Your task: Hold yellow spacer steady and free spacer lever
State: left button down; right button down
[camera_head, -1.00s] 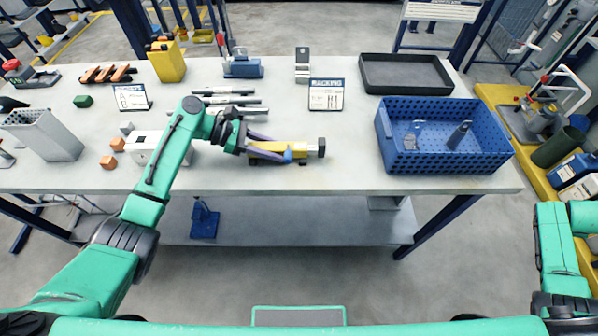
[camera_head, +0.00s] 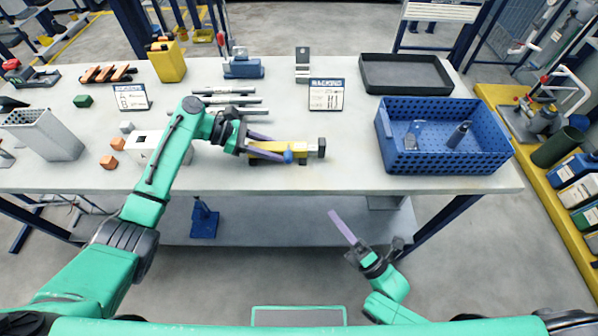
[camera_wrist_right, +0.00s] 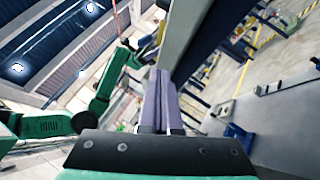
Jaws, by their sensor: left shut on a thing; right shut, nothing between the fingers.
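The yellow spacer (camera_head: 282,147) lies on the bench near its front edge, with a dark block at its right end. A blue knob-like part, which looks like the spacer lever (camera_head: 288,156), sits on its near side. My left gripper (camera_head: 277,152) reaches in from the left and is shut on the spacer, with its purple fingers along it. My right gripper (camera_head: 335,218) is in front of the bench, below the tabletop level in the picture, shut and empty. Its closed fingers also show in the right wrist view (camera_wrist_right: 158,85). The fingers partly hide the spacer's left end.
A blue perforated crate (camera_head: 440,170) holding small parts stands right of the spacer. A black tray (camera_head: 405,88) lies behind it. The bench top between spacer and crate is clear.

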jog(key=shift+s+a+r+t+y, duration=0.2)
jog(key=shift+s+r, duration=0.15)
jog(key=shift+r, duration=0.15)
jog(key=shift+s+a+r+t+y, duration=0.2)
jog(key=shift+s+r, duration=0.15)
jog(key=shift+r, duration=0.15)
send_near(288, 153)
jog(key=x, duration=0.4)
jog(key=shift+a, duration=0.55)
